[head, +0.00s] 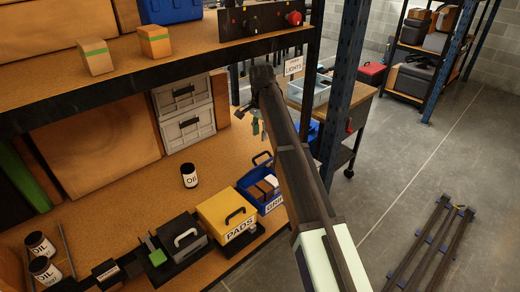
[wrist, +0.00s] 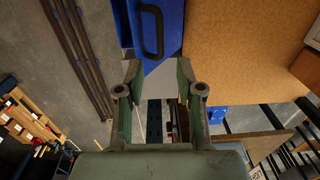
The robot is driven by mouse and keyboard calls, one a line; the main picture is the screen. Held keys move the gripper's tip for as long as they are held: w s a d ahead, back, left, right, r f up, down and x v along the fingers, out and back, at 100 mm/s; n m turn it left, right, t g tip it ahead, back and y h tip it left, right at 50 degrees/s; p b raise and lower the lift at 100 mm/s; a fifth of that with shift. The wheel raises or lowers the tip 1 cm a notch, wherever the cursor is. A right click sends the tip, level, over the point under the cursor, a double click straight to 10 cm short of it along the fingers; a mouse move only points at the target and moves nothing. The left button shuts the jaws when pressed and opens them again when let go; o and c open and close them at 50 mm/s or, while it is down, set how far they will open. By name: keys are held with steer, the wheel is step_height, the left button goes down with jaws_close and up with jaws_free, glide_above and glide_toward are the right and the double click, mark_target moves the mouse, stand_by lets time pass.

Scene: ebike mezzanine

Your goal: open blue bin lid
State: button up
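The blue bin (head: 274,207) with a "GRIPS" label stands at the right end of the row on the workbench shelf. Its inside shows, with brown and grey contents.
A yellow "PADS" bin (head: 222,210) and a grey bin (head: 180,232) stand left of the blue bin. An oil bottle (head: 189,176) stands behind them. The upper shelf (head: 140,68) and a dark blue post (head: 345,85) are close to my arm.

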step_height(320, 180, down, 9)
steer(key=shift+p, duration=0.9)
jaws_close()
